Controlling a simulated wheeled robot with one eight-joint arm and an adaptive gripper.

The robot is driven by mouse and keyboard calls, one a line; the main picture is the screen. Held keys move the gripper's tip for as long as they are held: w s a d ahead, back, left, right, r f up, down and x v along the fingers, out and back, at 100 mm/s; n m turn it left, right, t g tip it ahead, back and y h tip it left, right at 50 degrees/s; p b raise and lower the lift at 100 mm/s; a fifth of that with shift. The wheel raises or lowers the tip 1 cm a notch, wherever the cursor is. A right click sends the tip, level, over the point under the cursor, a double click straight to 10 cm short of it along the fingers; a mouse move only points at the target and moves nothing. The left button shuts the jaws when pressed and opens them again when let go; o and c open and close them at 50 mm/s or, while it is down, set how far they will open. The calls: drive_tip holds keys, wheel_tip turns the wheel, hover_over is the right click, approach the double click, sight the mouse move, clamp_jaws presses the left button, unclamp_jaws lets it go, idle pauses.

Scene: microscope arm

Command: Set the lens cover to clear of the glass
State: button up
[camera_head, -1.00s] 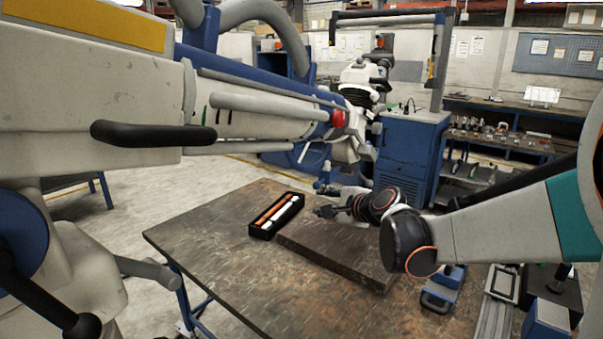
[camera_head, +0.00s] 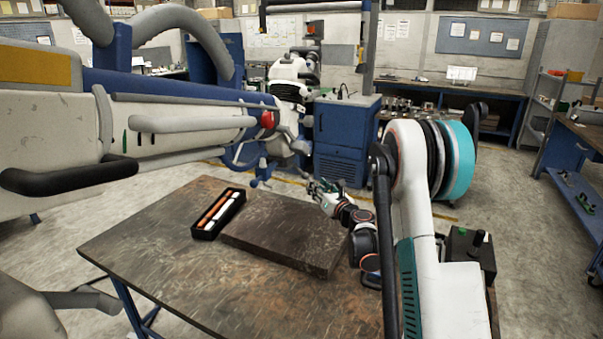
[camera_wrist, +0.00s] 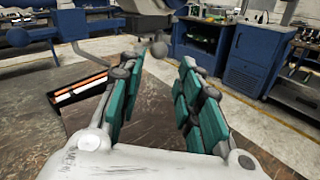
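The large white and blue microscope arm (camera_head: 185,140) reaches in from the left in the head view and has a red knob (camera_head: 268,119) near its far end. A white microscope head (camera_head: 290,82) stands behind that end. I cannot pick out the lens cover or the glass for certain. My gripper (camera_head: 318,187) is above the far edge of the dark slab, apart from the microscope. In the wrist view my gripper (camera_wrist: 160,65) shows its two teal-padded fingers spread, with nothing between them. Grey jointed parts (camera_wrist: 145,8) show at the top there.
A worn metal table (camera_head: 150,240) carries a dark slab (camera_head: 285,235) and a black tray (camera_head: 217,214) with orange and white sticks. A blue cabinet (camera_head: 343,135) stands behind. Open floor lies to the right, before a blue workbench (camera_head: 575,150).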

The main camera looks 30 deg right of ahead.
sight(301, 171)
drive_tip(key=w+b, duration=0.2)
drive_tip(key=w, duration=1.1)
drive_tip(key=shift+a, duration=0.1)
drive_tip(key=shift+c, duration=0.2)
clamp_jaws()
